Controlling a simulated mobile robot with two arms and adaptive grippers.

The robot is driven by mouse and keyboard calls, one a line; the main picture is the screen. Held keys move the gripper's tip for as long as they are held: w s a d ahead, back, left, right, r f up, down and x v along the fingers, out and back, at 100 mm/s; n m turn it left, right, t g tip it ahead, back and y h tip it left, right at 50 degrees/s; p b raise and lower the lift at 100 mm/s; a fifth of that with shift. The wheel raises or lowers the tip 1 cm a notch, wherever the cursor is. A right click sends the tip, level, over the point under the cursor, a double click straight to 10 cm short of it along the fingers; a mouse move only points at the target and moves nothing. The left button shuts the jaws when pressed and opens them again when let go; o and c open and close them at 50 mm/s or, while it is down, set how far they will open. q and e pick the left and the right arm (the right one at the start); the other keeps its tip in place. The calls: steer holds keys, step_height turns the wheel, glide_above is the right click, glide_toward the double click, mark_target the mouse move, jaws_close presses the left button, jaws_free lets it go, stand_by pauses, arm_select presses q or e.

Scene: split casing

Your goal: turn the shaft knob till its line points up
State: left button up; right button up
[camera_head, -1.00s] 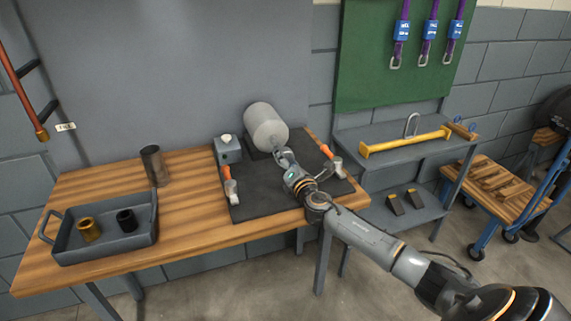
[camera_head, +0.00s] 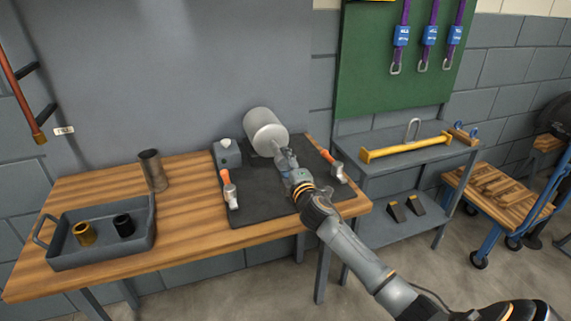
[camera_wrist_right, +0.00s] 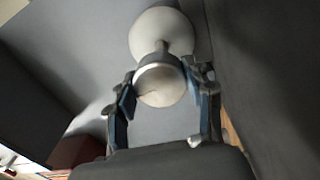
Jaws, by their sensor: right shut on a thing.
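The shaft knob (camera_wrist_right: 160,84) is a round pale metal cap on a thin shaft, seen end-on in the right wrist view. A faint dark line on its face seems to run toward the lower left, not up. The shaft comes out of the light grey cylindrical casing (camera_head: 265,128), which also shows behind the knob (camera_wrist_right: 160,32). My right gripper (camera_head: 286,158) is shut on the knob, with one blue-padded finger on each side. In the head view the gripper hides most of the knob. My left gripper is in neither view.
The casing stands at the back of a dark mat (camera_head: 262,207) on the wooden table (camera_head: 185,195). A grey box (camera_head: 227,153), a metal cup (camera_head: 152,169) and a tray (camera_head: 108,255) with two bushings are to the left.

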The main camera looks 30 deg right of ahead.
steer(key=shift+m, duration=0.5)
steer(key=o, duration=1.2)
steer(key=shift+s, duration=0.15)
steer(key=v, duration=1.1)
steer(key=shift+s+a, duration=0.1)
steer(key=shift+s, duration=0.25)
steer(key=shift+f, duration=0.1)
